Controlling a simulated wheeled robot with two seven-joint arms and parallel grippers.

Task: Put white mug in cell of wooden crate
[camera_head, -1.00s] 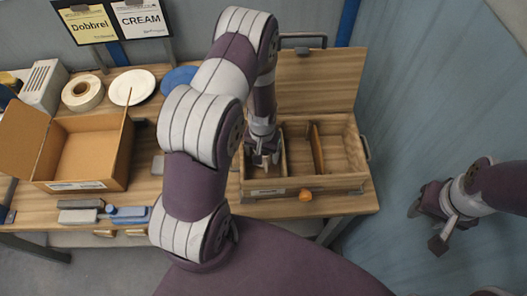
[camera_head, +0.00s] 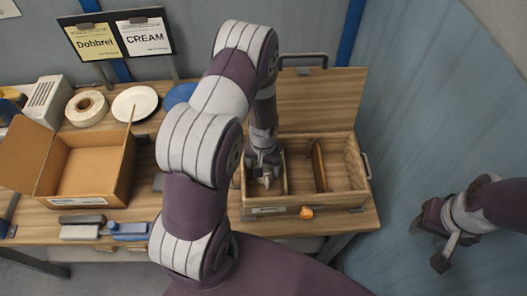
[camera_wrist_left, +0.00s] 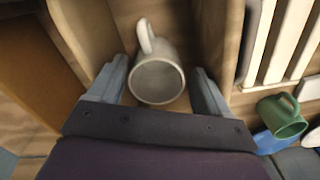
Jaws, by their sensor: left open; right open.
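The white mug (camera_wrist_left: 158,80) stands in a narrow cell of the wooden crate (camera_wrist_left: 205,40) in the left wrist view, its mouth toward the camera and its handle pointing away. My left gripper (camera_wrist_left: 157,88) is open, with one finger on each side of the mug; contact is not clear. In the head view the left gripper (camera_head: 264,168) reaches into the left cell of the wooden crate (camera_head: 345,192), and arm and gripper hide most of that cell. My right gripper (camera_head: 432,243) is open and empty, off the table at the right.
The crate's lid (camera_head: 320,100) stands open behind it, and dividers (camera_head: 319,165) split its inside. A cardboard box (camera_head: 92,172), a white plate (camera_head: 135,103) and a tape roll (camera_head: 87,108) are on the left. A green mug (camera_wrist_left: 282,117) shows outside the crate.

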